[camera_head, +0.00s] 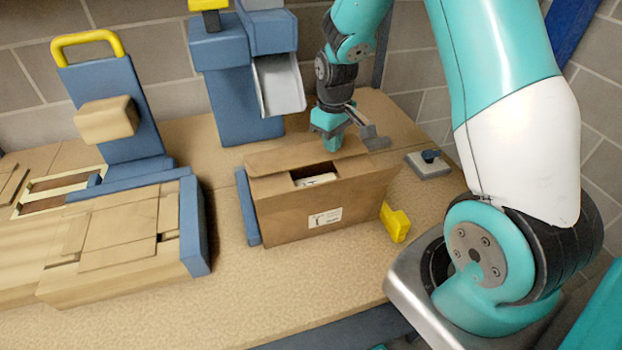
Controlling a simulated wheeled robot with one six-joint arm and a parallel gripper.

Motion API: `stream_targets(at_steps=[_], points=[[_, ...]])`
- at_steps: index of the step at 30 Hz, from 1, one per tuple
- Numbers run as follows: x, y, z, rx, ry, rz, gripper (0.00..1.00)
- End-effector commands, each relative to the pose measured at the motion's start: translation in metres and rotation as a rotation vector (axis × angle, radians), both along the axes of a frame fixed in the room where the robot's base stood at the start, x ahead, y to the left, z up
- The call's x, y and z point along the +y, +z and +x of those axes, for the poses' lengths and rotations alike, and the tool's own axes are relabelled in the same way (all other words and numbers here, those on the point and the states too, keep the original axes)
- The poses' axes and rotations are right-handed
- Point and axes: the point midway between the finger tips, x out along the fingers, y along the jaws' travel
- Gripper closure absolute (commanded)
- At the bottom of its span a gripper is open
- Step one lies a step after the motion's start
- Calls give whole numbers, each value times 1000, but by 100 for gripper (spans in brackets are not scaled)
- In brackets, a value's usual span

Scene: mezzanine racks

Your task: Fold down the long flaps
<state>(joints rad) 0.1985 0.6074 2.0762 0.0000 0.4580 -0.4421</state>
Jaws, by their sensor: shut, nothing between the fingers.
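The open-topped cardboard box (290,218) stands near the middle of the bench with a white label on its front face. A flap (285,157) along its far side extends over the back of the top. A small dark gap shows in the top, with something white (318,180) inside. Cardboard panels lie left and right of this gap; I cannot tell which are long flaps. My gripper (331,146) is shut and empty, pointing down at the far side of the box, right of its middle. I cannot tell whether it touches the far flap.
A blue stop (248,207) stands left of the box and a yellow block (396,222) right of it. A blue machine with a grey chute (280,85) is behind. Another cardboard box (120,235) lies left against a blue rail. A grey plate with a dark knob (430,164) sits right.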

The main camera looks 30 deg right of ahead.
Motion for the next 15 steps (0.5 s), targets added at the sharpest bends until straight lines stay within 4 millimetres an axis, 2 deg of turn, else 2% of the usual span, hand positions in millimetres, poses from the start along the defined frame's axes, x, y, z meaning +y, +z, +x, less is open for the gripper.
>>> stream_targets(at_steps=[4, 10, 15], points=[[0, -6, 0, 0, 0, 0, 100], [0, -4, 0, 0, 0, 0, 100], [0, 4, 0, -1, 0, 0, 100]])
